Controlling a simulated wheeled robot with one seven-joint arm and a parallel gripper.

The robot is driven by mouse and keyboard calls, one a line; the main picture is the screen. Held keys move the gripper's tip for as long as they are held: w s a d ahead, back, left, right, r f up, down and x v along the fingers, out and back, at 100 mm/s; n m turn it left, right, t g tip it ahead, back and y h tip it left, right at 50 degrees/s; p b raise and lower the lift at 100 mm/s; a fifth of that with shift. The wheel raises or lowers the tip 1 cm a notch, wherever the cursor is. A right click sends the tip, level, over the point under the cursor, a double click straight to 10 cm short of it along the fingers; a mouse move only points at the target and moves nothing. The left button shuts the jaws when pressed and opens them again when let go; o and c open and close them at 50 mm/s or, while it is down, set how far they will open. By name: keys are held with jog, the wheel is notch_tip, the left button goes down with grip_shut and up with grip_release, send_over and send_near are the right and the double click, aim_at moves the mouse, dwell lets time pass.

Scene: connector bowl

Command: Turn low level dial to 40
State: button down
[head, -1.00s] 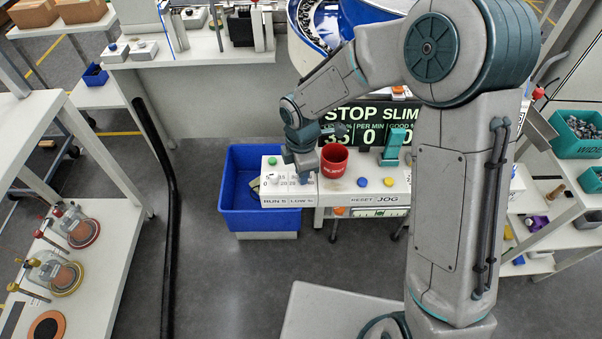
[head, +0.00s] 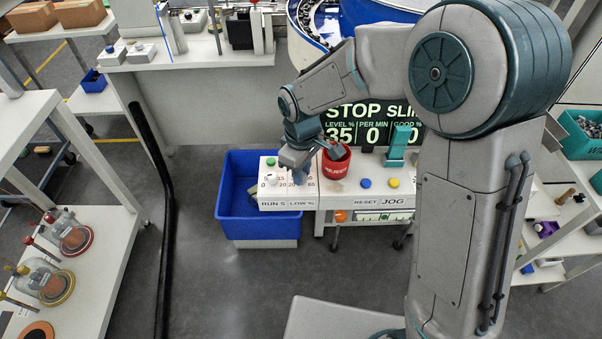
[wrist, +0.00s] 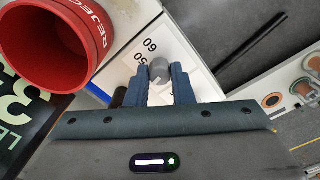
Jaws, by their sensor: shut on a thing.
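The white control panel (head: 288,203) carries the front labels "RUN S" and "LOW %", with dial numbers on its top. My gripper (head: 298,178) reaches down over the "LOW %" side and hides that dial in the head view. In the wrist view my gripper (wrist: 160,84) has its two blue fingers closed on the grey dial knob (wrist: 159,68). The numbers 50 and 60 show beside the knob; its pointer and the number it sets are not visible. The dark display (head: 370,125) reads STOP, with LEVEL % 35 and PER MIN 0.
A red "REJECT" cup (head: 335,163) stands close right of my gripper; it is also near the fingers in the wrist view (wrist: 50,45). A blue bin (head: 235,220) is left of the panel. Blue and yellow buttons (head: 365,183) sit to the right.

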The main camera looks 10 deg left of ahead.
jog(key=shift+m+b, duration=0.3)
jog(key=shift+m, duration=0.6)
jog(key=c, duration=1.3)
grip_release()
jog(key=shift+o, duration=0.2)
notch_tip(320, 180, up, 14)
